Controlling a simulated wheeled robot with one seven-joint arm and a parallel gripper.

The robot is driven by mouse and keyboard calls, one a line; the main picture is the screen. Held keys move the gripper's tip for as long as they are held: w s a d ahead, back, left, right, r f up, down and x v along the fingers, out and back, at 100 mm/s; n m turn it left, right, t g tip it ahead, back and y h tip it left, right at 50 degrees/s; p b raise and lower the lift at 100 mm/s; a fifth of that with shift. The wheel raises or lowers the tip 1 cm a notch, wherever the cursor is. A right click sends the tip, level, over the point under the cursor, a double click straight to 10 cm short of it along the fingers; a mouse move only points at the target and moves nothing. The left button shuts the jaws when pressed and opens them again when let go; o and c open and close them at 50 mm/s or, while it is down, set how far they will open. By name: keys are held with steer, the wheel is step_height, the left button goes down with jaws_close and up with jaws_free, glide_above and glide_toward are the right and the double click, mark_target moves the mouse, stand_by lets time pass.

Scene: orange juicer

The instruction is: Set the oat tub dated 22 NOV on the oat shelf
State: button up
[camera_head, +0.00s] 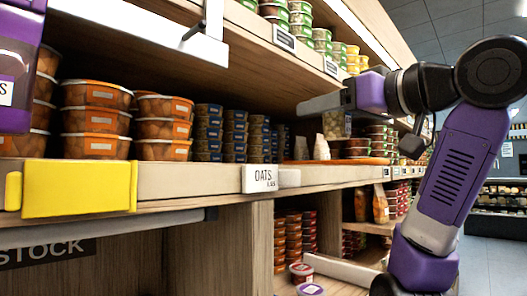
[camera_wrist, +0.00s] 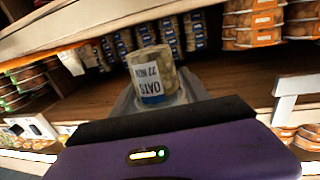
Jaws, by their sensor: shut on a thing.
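My gripper (camera_head: 326,104) is shut on a clear oat tub (camera_wrist: 152,77) with a white label reading OATS 22 NOV, upside down in the wrist view, and a blue band at one end. In the head view the tub (camera_head: 337,124) hangs below my jaws, above and near the front of the shelf at the right of the OATS tag (camera_head: 262,178). The oat shelf board (camera_head: 215,178) bears stacks of dark-blue tubs (camera_head: 208,130) behind that tag. In the wrist view similar blue-banded tubs (camera_wrist: 195,30) stand behind the held tub.
Orange tubs (camera_head: 100,120) fill the shelf's left part, and also show in the wrist view (camera_wrist: 265,20). Small white cups (camera_head: 321,148) and a flat orange item (camera_head: 335,161) lie near the held tub. A yellow block (camera_head: 80,188) sits on the front edge. An upper shelf (camera_head: 290,50) overhangs.

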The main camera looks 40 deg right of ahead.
steer(key=w+p, duration=0.1)
steer(key=w, duration=0.4)
steer(key=w+d+p, duration=0.1)
steer(key=w+p, duration=0.1)
steer(key=w, duration=0.4)
steer(key=w+d+p, duration=0.1)
steer(key=w+p, duration=0.1)
steer(key=w, duration=0.3)
steer(key=shift+w, duration=0.35)
steer(key=shift+w+f, duration=0.1)
steer(key=shift+f, duration=0.45)
steer(key=shift+f+p, duration=0.6)
steer(key=shift+f, duration=0.7)
steer(key=shift+f, duration=0.2)
steer(key=o, duration=1.4)
steer(key=shift+r, duration=0.15)
